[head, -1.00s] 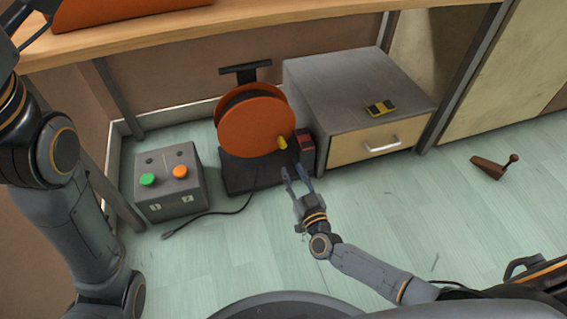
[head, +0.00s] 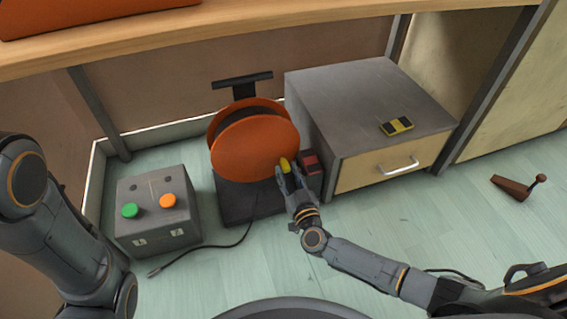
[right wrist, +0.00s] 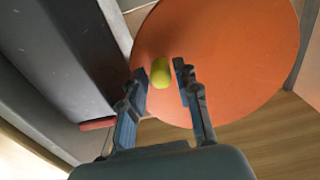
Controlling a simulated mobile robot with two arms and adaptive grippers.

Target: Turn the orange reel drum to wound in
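The orange reel drum (head: 250,143) stands on a dark base (head: 238,205) on the floor, with a black T-shaped bar behind it. A yellow knob (head: 285,164) sticks out near the lower right of its face. My right gripper (head: 290,172) is at the knob. In the right wrist view the knob (right wrist: 161,73) lies between the two fingertips (right wrist: 161,80) of the open gripper, with a gap at least on the right side. The orange disc (right wrist: 230,60) fills the space behind it. My left arm shows at the left, but its gripper is out of view.
A grey box with a green and an orange button (head: 158,222) stands left of the reel, a cable beside it. A grey cabinet (head: 360,95) with a drawer stands close on the right. A red block (head: 311,163) sits between reel and cabinet.

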